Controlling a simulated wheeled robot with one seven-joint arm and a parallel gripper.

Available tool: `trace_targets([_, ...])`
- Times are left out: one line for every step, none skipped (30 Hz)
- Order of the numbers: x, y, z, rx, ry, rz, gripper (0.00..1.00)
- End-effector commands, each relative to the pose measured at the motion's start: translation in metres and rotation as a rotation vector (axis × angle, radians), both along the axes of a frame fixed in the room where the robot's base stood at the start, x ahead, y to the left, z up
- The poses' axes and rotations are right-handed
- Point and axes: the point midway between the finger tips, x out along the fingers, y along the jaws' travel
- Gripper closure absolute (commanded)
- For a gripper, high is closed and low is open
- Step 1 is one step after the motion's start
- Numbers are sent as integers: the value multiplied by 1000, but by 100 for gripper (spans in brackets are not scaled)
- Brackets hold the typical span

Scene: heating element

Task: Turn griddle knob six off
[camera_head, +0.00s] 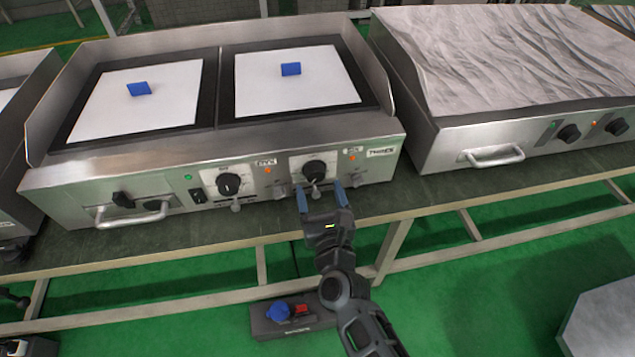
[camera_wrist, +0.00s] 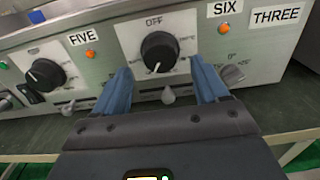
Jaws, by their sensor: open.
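The black round knob six (camera_wrist: 160,52) is on the steel front panel, on a white dial plate marked OFF at the top, with the SIX label (camera_wrist: 224,8) to its upper right. Its white pointer mark is toward the lower left, away from OFF. An orange lamp (camera_wrist: 222,28) beside it looks lit. The knob also shows in the head view (camera_head: 314,170). My gripper (camera_wrist: 168,88) is open and empty, its two blue fingers just below and on either side of the knob, not visibly touching it. In the head view my gripper (camera_head: 320,196) is in front of the panel.
Knob five (camera_wrist: 45,74) is to the left, with its FIVE label and an orange lamp. Small levers (camera_wrist: 168,95) stick out below the dials. Two blue blocks (camera_head: 290,69) lie on the white griddle plates. Another appliance (camera_head: 500,70) stands at the right.

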Motion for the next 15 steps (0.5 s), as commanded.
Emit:
trace_targets([8, 2, 0, -1, -1, -1, 27])
trace_targets([12, 3, 0, 0, -2, -1, 27])
trace_targets([16, 5, -1, -1, -1, -1, 27])
trace_targets([19, 5, -1, -1, -1, -1, 27])
trace_targets([22, 6, -1, -1, -1, -1, 27])
trace_targets([25, 7, 0, -2, -2, -1, 27])
trace_targets([27, 8, -1, -2, -2, -1, 27])
trace_targets([28, 8, -1, -2, -1, -1, 27])
trace_targets([29, 8, -1, -2, -1, 0, 27])
trace_targets([30, 8, -1, -2, -1, 0, 27])
trace_targets([31, 9, 0, -2, -1, 0, 27])
trace_targets([31, 9, 0, -2, -1, 0, 27])
trace_targets([31, 9, 0, -2, -1, 0, 27])
trace_targets([31, 9, 0, -2, -1, 0, 27])
trace_targets([31, 9, 0, -2, -1, 0, 27])
